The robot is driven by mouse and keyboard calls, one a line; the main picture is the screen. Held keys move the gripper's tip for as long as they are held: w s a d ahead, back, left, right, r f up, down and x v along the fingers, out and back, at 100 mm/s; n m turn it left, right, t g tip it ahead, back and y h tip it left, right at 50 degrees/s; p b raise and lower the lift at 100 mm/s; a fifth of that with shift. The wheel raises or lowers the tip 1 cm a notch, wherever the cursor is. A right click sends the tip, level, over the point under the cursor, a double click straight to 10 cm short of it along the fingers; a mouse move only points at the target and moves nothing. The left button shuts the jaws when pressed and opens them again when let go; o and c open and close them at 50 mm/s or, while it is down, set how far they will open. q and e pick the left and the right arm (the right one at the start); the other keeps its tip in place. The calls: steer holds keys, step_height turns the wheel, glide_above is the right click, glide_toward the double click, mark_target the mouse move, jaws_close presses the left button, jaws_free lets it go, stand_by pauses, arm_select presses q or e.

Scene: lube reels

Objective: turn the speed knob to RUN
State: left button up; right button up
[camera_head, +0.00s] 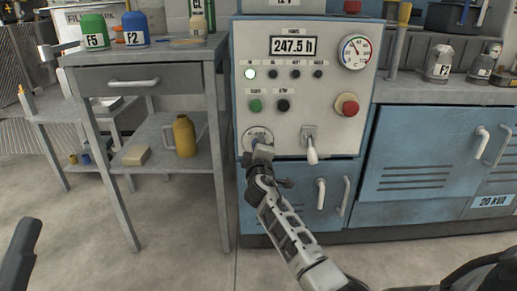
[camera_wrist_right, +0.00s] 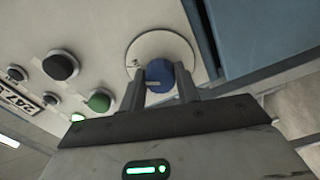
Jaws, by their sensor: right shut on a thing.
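The speed knob (camera_wrist_right: 186,82) is blue with a pale pointer mark and sits on a round white dial plate (camera_wrist_right: 160,46) in the right wrist view. In the head view the dial plate (camera_head: 257,134) is low on the left of the grey panel, and the knob is mostly hidden behind my right gripper (camera_head: 262,150). My right gripper (camera_wrist_right: 162,82) is shut on the knob, one finger at each side. The dial's lettering is too small to read. A dark part of my left gripper (camera_head: 20,252) shows at the left edge; its jaws cannot be made out.
A lever switch (camera_head: 311,147) is just right of the dial. A red button (camera_head: 347,106), a green button (camera_head: 255,105) and a black button (camera_head: 283,105) are above. A grey side table (camera_head: 150,55) with bottles stands left of the cabinet.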

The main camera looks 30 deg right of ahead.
steer(key=shift+a+f, duration=0.1)
steer(key=o, duration=1)
steer(key=shift+c, duration=0.2)
arm_select(q)
steer(key=shift+w+a+f+n+y+p, duration=0.1)
steer(key=shift+w+f+n+y+p, duration=0.25)
steer(key=shift+f+n+y, duration=0.45)
steer(key=shift+w+a+f+n+y+p, duration=0.1)
steer(key=shift+w+f+n+y+p, duration=0.15)
steer(key=shift+f+n+y+p, duration=0.55)
steer(key=shift+w+f+n+y+p, duration=0.1)
steer(key=shift+w+f+n+y, duration=0.3)
steer(key=shift+n+y, duration=0.7)
arm_select(e)
steer(key=v, duration=0.7)
steer(key=shift+s, duration=0.3)
arm_select(q)
steer(key=shift+s, duration=0.15)
arm_select(e)
steer(key=shift+a, duration=0.1)
